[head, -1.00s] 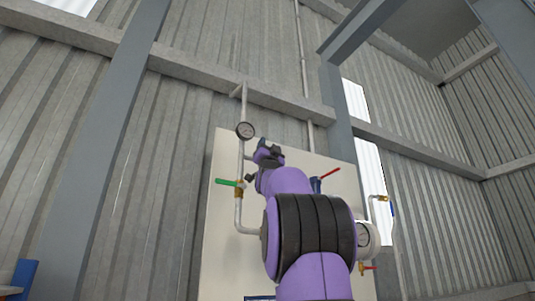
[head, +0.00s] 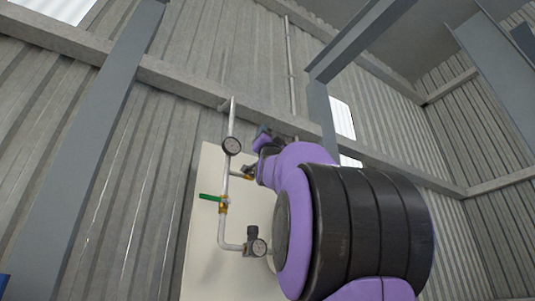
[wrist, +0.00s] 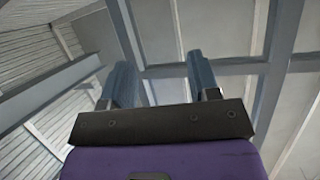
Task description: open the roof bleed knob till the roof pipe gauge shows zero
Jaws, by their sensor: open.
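I cannot tell whether this carries the bleed knob. My gripper (head: 263,137) is raised just right of the gauge, apart from it as far as I can tell. In the wrist view my gripper (wrist: 161,80) points up, open, with two blue-grey fingers and nothing between them.
A pale panel (head: 205,260) stands behind. A horizontal beam (head: 185,84) crosses the wall above. My arm hides the panel's right side.

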